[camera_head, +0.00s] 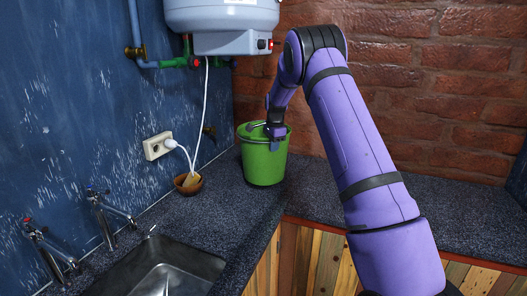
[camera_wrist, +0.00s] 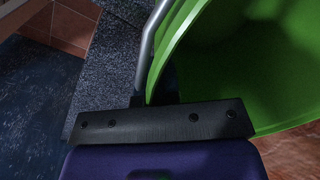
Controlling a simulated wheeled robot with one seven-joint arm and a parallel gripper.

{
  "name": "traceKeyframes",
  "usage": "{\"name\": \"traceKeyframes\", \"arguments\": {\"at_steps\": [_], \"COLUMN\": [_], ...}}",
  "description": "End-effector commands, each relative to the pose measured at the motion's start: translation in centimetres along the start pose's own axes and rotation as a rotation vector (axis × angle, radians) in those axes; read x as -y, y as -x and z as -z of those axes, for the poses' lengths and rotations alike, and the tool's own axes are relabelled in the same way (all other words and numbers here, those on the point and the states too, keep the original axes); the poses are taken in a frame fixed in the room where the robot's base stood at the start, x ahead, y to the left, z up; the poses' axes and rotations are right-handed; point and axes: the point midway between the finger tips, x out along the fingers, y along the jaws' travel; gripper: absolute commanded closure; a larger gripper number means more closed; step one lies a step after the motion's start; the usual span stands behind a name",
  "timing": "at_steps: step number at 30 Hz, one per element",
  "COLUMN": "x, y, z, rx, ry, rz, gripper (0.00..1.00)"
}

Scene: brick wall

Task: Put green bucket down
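The green bucket (camera_head: 264,166) is upright at the back corner of the dark speckled counter (camera_head: 225,210). Its base looks at or just above the counter; I cannot tell whether it touches. My gripper (camera_head: 276,132) is at the bucket's upper rim, reaching in from the right. In the wrist view the green bucket (camera_wrist: 240,60) fills the upper right, with its grey handle (camera_wrist: 151,45) along its left side. The fingers of my gripper (camera_wrist: 155,88) are close together at the rim and handle, and look shut on the bucket. The fingertips are partly hidden.
A small brown bowl (camera_head: 188,187) with a yellowish piece in it stands left of the bucket. A white cable hangs from the boiler (camera_head: 222,22) to the socket (camera_head: 158,146). A sink (camera_head: 160,272) and taps are at front left. Counter to the right is clear.

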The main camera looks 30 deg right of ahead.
Motion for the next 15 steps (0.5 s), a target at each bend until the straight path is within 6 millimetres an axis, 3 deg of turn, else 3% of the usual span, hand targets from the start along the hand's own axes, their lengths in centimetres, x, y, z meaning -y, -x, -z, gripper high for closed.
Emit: {"name": "traceKeyframes", "arguments": {"at_steps": [6, 15], "x": [4.1, 8.7], "y": [-0.9, -1.8], "z": [0.6, 1.2], "rx": [-0.001, -0.001], "ry": [0.002, 0.003], "rz": [0.002, 0.003], "gripper": [1.0, 1.0]}}
